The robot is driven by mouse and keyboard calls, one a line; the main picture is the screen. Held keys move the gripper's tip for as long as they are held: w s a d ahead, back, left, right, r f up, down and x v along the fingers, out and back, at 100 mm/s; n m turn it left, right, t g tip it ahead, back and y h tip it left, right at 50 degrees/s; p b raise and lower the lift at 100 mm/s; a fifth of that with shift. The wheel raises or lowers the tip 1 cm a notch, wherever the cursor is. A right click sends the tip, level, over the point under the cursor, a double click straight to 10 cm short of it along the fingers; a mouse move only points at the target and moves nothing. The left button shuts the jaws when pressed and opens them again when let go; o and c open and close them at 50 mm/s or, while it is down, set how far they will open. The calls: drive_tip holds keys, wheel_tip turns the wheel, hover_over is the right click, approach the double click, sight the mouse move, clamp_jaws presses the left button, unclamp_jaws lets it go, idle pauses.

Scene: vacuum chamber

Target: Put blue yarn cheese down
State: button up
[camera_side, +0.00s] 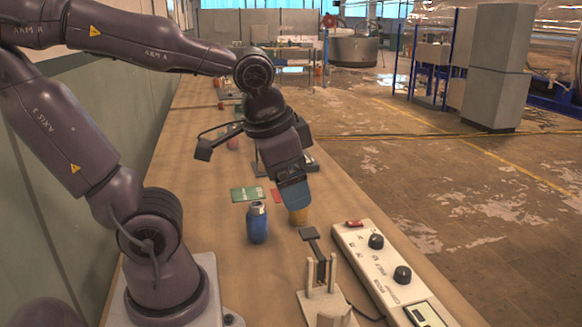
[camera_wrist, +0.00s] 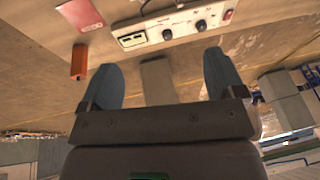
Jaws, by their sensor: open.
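My gripper (camera_side: 293,194) is over the bench in the side view, its blue fingers pointing down. In the wrist view my gripper (camera_wrist: 160,60) is open, its two blue fingers wide apart. A tan, block-like shape (camera_wrist: 158,82) shows between them; I cannot tell whether it lies in the jaws or beyond. In the side view a small yellowish cylinder (camera_side: 299,216) stands just below the fingers, partly hidden by them; contact is unclear. Nothing is clearly recognisable as a blue yarn cheese. A blue bottle (camera_side: 257,223) with a grey top stands upright left of the fingers.
A white control box (camera_side: 378,262) with black knobs lies right of the gripper. A white stand with a black lever (camera_side: 311,236) is in front. An orange block (camera_wrist: 79,62) shows in the wrist view.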

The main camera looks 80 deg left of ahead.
drive_tip(key=shift+o, duration=0.4)
drive_tip(key=d+r+t, duration=0.1)
drive_tip(key=d+r+t+h, duration=0.1)
drive_tip(key=d, duration=0.1)
drive_tip(key=shift+s+r+h, duration=0.15)
drive_tip(key=shift+r+h, duration=0.15)
drive_tip(key=shift+r, duration=0.1)
